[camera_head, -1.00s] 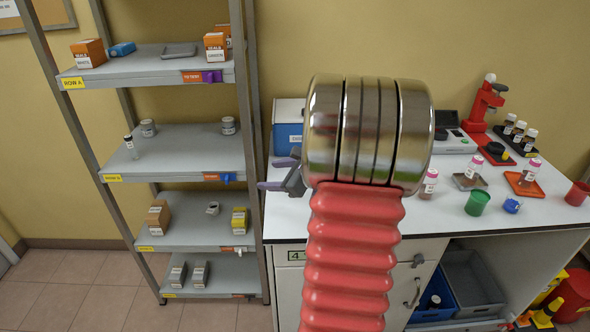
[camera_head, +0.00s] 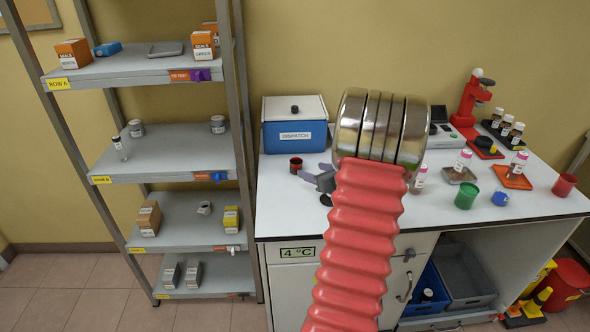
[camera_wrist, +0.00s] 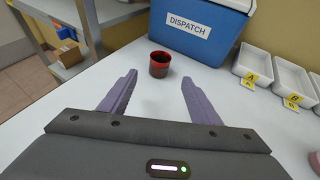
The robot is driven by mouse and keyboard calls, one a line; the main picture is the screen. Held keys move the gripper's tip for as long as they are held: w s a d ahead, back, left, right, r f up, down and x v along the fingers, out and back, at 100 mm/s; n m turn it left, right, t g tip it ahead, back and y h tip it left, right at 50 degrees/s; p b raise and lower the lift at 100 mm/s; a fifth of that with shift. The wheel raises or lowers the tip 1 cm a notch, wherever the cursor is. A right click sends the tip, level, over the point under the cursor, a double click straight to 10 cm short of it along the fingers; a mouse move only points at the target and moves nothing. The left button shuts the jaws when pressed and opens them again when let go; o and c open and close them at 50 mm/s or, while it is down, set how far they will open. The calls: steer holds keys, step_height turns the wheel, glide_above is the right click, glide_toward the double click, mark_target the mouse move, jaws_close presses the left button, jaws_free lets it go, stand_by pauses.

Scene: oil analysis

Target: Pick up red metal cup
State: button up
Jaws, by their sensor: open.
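A small dark red cup with a black inside (camera_head: 296,165) stands upright on the white bench, in front of the blue box. In the wrist view the cup (camera_wrist: 159,66) is just beyond my fingertips, centred between them. My gripper (camera_wrist: 159,84) is open and empty, with its purple fingers spread. In the head view my gripper (camera_head: 314,171) is close to the cup's right side, partly hidden behind my arm. Another red cup (camera_head: 565,185) stands at the far right of the bench.
The blue dispatch box (camera_head: 294,128) stands just behind the near cup. White bins (camera_wrist: 252,63) are to its right in the wrist view. A grey shelf rack (camera_head: 180,145) rises left of the bench. A green cup (camera_head: 466,196) and several bottles are at right.

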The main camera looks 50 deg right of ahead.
mark_target(300, 165)
steer(key=x, duration=0.6)
steer(key=shift+w, duration=0.15)
steer(key=shift+w+d+f, duration=0.15)
steer(key=shift+w, duration=0.1)
steer(key=shift+r+x, duration=0.15)
steer(key=shift+x, duration=1.15)
steer(key=shift+r+x, duration=0.1)
steer(key=shift+x, duration=1.25)
steer(key=shift+c, duration=0.6)
steer(key=c, duration=1)
step_height(300, 165, up, 10)
